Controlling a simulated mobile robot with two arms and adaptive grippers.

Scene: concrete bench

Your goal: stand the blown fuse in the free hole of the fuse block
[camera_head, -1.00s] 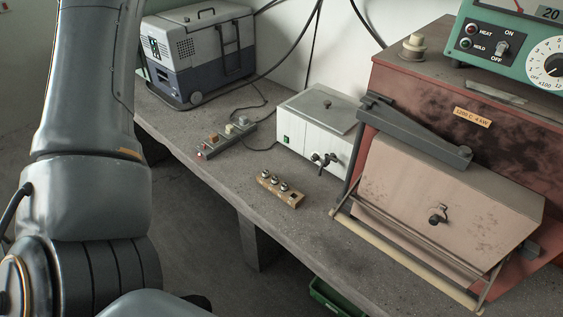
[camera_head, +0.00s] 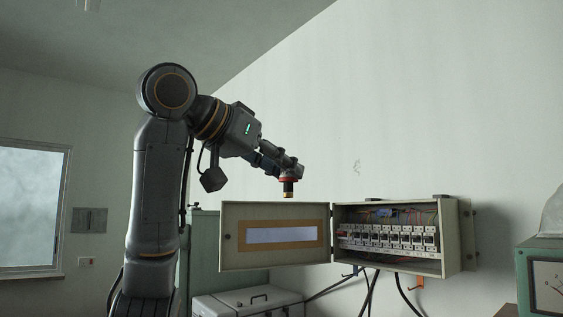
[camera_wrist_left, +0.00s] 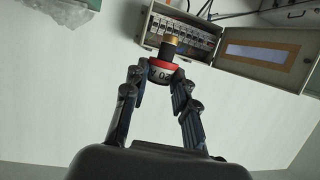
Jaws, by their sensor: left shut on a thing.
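The fuse (camera_head: 289,187) hangs from my left gripper (camera_head: 287,170) in the head view, in the air before the wall, left of and above the open fuse box. It has a red ring and a brass-coloured end that points down. In the left wrist view the fuse (camera_wrist_left: 166,65) shows a white marked band, the red ring, a dark body and a brass end. The fingers of the left gripper (camera_wrist_left: 161,78) are shut on it from both sides. The fuse block is in neither view now. My right gripper is not in view.
An open wall box (camera_head: 392,263) holds a row of breakers and wires, its door (camera_head: 231,242) swung out left below the fuse. A white case (camera_head: 225,303) stands lower down. A green meter (camera_head: 540,250) is at the right edge. The wall above is bare.

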